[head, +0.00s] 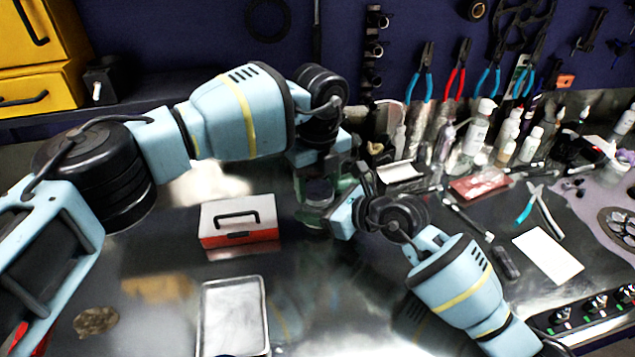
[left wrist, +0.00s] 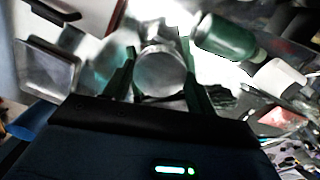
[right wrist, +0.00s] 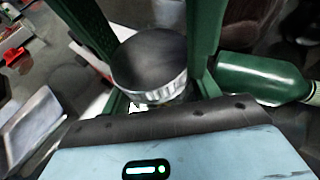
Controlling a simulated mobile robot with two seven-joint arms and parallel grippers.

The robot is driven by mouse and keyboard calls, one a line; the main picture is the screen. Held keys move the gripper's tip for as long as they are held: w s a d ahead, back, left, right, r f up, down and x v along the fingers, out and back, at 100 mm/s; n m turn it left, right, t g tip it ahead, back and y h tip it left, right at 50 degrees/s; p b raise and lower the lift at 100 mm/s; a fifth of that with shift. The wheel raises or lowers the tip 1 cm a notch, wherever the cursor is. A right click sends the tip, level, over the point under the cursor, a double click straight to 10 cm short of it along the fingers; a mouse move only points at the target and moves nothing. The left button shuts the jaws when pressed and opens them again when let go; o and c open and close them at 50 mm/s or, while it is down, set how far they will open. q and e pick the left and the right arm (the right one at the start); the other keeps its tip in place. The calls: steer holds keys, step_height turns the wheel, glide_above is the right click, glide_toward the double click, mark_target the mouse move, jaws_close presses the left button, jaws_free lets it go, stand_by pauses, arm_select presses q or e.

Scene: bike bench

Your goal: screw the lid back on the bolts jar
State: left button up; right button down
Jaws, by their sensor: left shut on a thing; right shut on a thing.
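My left gripper (head: 318,184) reaches down from above at the middle of the bench. The jar is mostly hidden by the grippers. In the right wrist view a dark round top with a ribbed silver rim (right wrist: 150,66) shows between the green fingers. I cannot tell whether lid and jar touch or are threaded.
A red and white box (head: 237,222) stands left of the grippers, with a metal tray (head: 233,318) in front. A green bottle (right wrist: 262,78) lies close beside the right gripper. Bottles (head: 478,125) and tools crowd the back right. A white card (head: 548,256) lies at right.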

arm_select(q)
steer(key=shift+m, duration=1.1)
steer(key=o, duration=1.1)
steer(key=shift+r, duration=2.25)
steer(key=shift+c, duration=0.5)
